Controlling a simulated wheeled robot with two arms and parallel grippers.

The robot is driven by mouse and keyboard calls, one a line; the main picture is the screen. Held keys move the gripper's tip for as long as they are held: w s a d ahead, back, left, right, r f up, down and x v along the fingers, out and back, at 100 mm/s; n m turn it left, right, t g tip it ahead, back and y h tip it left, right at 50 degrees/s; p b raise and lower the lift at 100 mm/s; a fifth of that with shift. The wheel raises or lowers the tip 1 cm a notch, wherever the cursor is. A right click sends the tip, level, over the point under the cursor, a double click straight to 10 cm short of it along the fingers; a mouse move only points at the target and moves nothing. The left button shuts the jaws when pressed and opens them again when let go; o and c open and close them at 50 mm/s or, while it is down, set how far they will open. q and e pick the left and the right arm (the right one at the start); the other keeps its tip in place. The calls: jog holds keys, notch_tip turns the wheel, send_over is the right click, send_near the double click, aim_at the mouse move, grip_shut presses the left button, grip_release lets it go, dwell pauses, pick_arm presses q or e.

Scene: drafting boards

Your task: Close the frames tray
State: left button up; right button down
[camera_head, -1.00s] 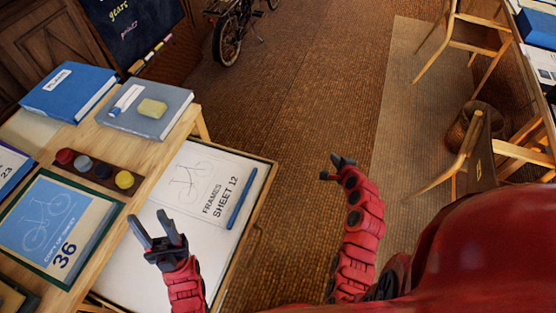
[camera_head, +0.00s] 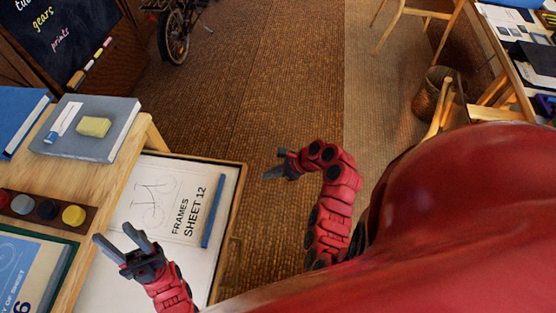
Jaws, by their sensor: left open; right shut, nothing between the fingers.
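The frames tray (camera_head: 237,178) is a shallow wooden drawer pulled out from under the table at the left. In it lies a white sheet (camera_head: 186,200) with a bicycle drawing and the words "FRAMES SHEET 12". A blue pencil-like bar (camera_head: 213,211) lies along the sheet's right side. My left gripper (camera_head: 112,240) is open and empty, above the tray near the table edge. My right gripper (camera_head: 272,165) is shut and empty, to the right of the tray's outer edge and apart from it in the picture.
The wooden table (camera_head: 120,160) holds a grey book (camera_head: 70,140) with a yellow sponge (camera_head: 93,127) and a rack of round colour pots (camera_head: 48,209). A chalkboard (camera_head: 60,40) and bicycle (camera_head: 172,35) stand behind. A basket (camera_head: 432,95) is at right. Brown floor beyond the tray is clear.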

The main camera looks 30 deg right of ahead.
aim_at(244, 177)
jog(key=shift+w+a+f+p, duration=0.15)
jog(key=shift+w+a+f, duration=0.15)
jog(key=shift+w+a, duration=0.4)
jog(key=shift+w+a+f+p, duration=0.25)
jog(key=shift+w+a, duration=0.2)
jog(key=shift+a, duration=0.45)
jog(key=shift+w+a+f+p, duration=0.1)
jog(key=shift+w+a+f, duration=0.25)
jog(key=shift+w+a, duration=0.35)
jog(key=shift+a, duration=0.1)
